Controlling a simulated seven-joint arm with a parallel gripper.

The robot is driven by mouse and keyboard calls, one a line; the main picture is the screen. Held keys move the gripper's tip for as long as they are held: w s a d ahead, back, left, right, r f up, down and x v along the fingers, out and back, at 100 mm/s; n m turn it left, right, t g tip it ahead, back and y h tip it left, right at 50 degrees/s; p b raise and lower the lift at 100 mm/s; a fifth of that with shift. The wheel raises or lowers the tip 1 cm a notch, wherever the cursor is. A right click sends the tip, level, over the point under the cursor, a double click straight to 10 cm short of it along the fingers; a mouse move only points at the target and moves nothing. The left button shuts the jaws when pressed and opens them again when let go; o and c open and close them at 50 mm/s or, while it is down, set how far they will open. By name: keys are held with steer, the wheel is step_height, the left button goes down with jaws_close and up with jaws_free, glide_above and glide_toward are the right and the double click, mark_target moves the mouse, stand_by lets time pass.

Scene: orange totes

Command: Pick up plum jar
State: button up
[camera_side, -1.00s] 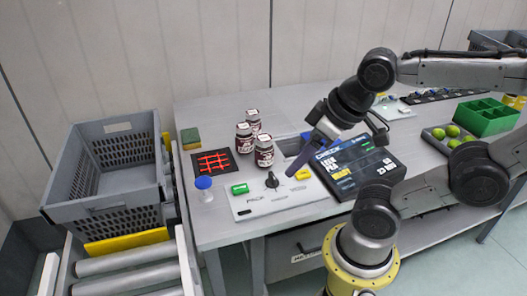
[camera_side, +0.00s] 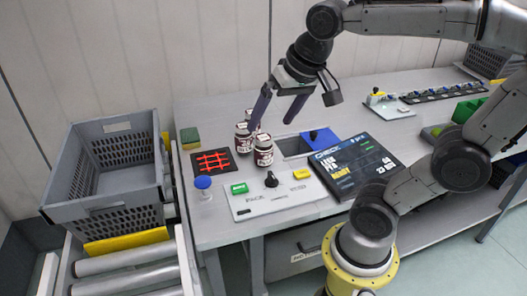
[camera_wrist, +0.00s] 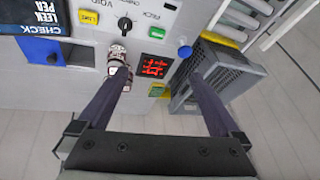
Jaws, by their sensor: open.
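Three dark jars with white lids and pale labels stand close together on the grey table in the side view: a front jar (camera_side: 263,151), a left jar (camera_side: 243,139) and a back jar, mostly hidden behind my gripper's finger. The labels are too small to tell which is plum. My gripper (camera_side: 271,126) is open and empty, above the jars, with its left finger in front of the back jar. In the wrist view my gripper (camera_wrist: 160,78) has its fingers wide apart. The jars (camera_wrist: 117,52) show at the left fingertip, partly covered; contact cannot be told.
A switch panel (camera_side: 275,203) is in front, a black CHECK box (camera_side: 355,165) at right. A grey crate (camera_side: 103,203) stands left.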

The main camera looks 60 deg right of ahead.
steer(key=w+d+m+g, duration=0.2)
steer(key=w+d+m, duration=0.1)
steer(key=w+d, duration=0.25)
steer(key=m+g, duration=0.2)
steer(key=m, duration=0.2)
glide_toward(264, 137)
steer(key=shift+w+a+f+h, duration=0.25)
steer(key=shift+w+f+h, duration=0.05)
steer(key=shift+w+f, duration=0.05)
steer(key=f, duration=0.7)
steer(key=shift+d+f, duration=0.25)
steer(key=shift+d, duration=0.15)
steer(key=shift+w+d+f, duration=0.1)
steer(key=shift+f, duration=1.4)
steer(key=shift+w+d+f, duration=0.1)
steer(key=shift+f, duration=1.4)
steer(key=shift+r, duration=0.1)
jaws_close()
